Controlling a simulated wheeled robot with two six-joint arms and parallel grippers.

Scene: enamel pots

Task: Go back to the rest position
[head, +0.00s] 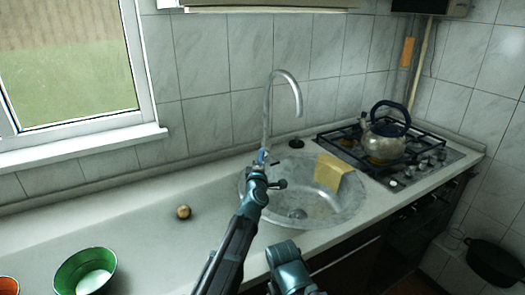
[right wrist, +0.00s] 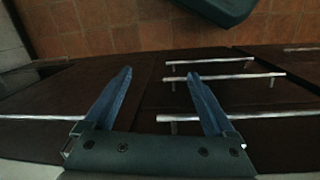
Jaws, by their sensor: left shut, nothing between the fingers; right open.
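My left gripper (head: 262,157) is in the head view, at the end of my left arm reaching up from the bottom. It is shut and empty, in front of the tap (head: 267,112) at the left rim of the sink (head: 335,213). I cannot tell whether it touches the tap. My right gripper (right wrist: 158,75) shows in the right wrist view, open with nothing between its fingers. It is over the dark cabinet fronts (right wrist: 55,88) with metal handles. In the head view only part of my right arm shows at the bottom.
A kettle (head: 383,140) stands on the stove (head: 415,155). A small brown ball (head: 183,212), a green bowl (head: 70,272) and an orange item (head: 8,286) are on the left counter. A black pot (head: 493,262) is low right.

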